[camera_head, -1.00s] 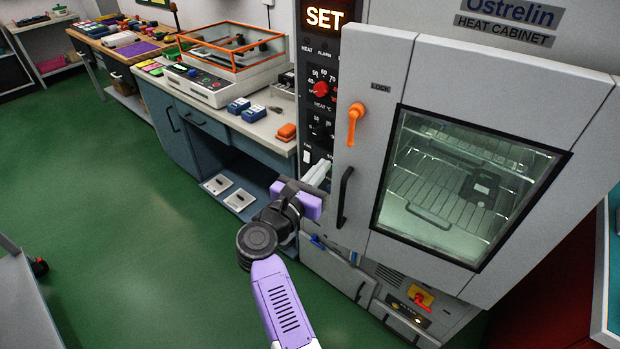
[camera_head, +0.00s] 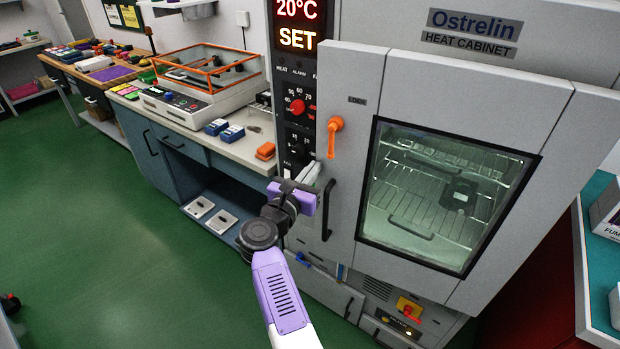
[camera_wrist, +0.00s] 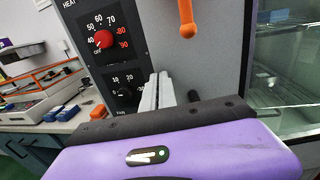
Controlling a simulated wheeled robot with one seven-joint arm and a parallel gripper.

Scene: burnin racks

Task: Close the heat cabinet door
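The heat cabinet door (camera_head: 455,75) is pale grey with a dark-framed window (camera_head: 440,195). Its black handle (camera_head: 328,210) and orange lock lever (camera_head: 334,135) are on its left side, and the lever hangs down. The door's left edge lies at or very close to the control panel; I cannot tell whether a small gap is left. My purple gripper (camera_head: 308,174) is left of the handle, in front of the panel's lower end. In the wrist view its pale fingers (camera_wrist: 157,92) are together and empty, below the orange lever (camera_wrist: 187,18).
The control panel (camera_head: 297,95) with a red knob borders the door's left side. Left of it, a bench (camera_head: 240,145) carries an orange-framed machine (camera_head: 205,80) and small boxes. A teal-topped table (camera_head: 600,255) stands at right. Green floor at left is open.

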